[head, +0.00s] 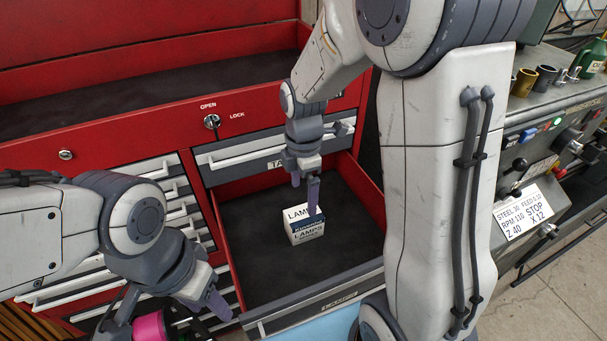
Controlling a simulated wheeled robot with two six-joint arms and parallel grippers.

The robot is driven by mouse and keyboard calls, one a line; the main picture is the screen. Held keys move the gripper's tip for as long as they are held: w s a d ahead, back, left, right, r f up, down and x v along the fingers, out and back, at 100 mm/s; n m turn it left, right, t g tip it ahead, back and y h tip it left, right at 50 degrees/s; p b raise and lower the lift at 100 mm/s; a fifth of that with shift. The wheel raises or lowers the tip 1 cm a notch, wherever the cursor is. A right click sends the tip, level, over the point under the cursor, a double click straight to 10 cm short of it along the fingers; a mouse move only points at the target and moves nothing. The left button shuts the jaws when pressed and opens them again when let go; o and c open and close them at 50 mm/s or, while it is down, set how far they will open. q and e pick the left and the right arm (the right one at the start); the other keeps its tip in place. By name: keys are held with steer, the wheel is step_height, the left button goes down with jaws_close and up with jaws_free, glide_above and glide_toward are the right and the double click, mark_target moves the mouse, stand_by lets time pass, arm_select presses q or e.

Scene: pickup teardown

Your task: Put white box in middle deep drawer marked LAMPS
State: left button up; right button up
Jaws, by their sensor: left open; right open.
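The white box (308,231), with a blue band and LAMPS lettering, stands upright on the dark floor of the open deep drawer (262,272). The drawer front carries a label that reads LAMPS (340,299). My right gripper (312,193) is right above the box, pointing down, with its fingers at the box's top. It is open; whether it touches the box is unclear. My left gripper (212,308) is open and empty, low at the left in front of the cabinet.
The red tool cabinet (110,124) has a closed drawer (228,156) above the open one and a stack of narrow drawers at left. A pink roll (150,327) lies near my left gripper. A lathe (545,130) stands at right. The open drawer has free floor around the box.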

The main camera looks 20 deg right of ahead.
step_height(320, 180, up, 6)
steer(key=s+a+m, duration=0.3)
steer(key=s+a, duration=0.1)
steer(key=s, duration=0.2)
steer(key=s+a+f+m, duration=0.1)
steer(key=s+a+m, duration=0.3)
steer(key=s, duration=0.3)
steer(key=s+a+f+m+y, duration=0.1)
steer(key=s+a+m, duration=0.3)
steer(key=s, duration=0.3)
steer(key=shift+a, duration=0.45)
arm_select(q)
steer(key=shift+f, duration=0.4)
